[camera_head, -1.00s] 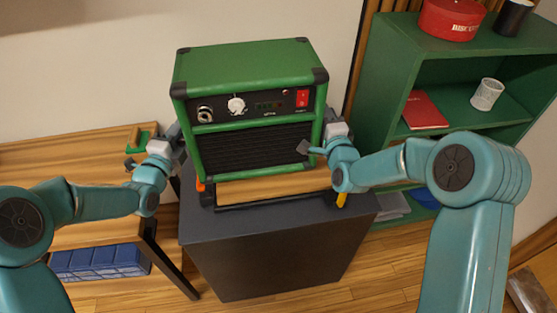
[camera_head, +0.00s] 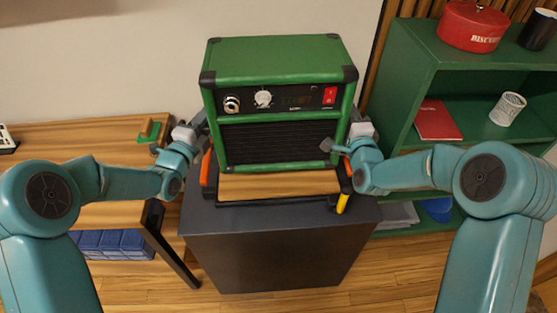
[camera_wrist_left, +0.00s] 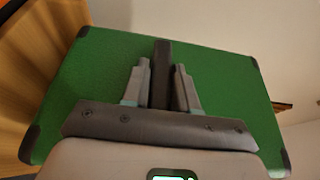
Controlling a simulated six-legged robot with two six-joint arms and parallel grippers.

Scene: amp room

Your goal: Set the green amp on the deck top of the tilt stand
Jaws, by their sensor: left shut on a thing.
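The green amp (camera_head: 280,140), with black corners, a knob panel and a dark grille, is upright over the rear part of the tilt stand's wooden deck top (camera_head: 275,184). Whether its base touches the deck cannot be told. My left gripper (camera_wrist_left: 160,85) is shut on the black strap handle (camera_wrist_left: 161,60) on the amp's side, as the left wrist view shows. In the head view it is at the amp's left side (camera_head: 195,130). My right gripper (camera_head: 350,140) is at the amp's right side, its fingertips largely hidden.
The stand, with an orange part (camera_head: 206,168) at left and a yellow one (camera_head: 343,203) at right, sits on a dark grey cabinet (camera_head: 265,250). A wooden table (camera_head: 100,150) is at left. A green shelf (camera_head: 415,85) with a red tin (camera_head: 470,27) stands close at right.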

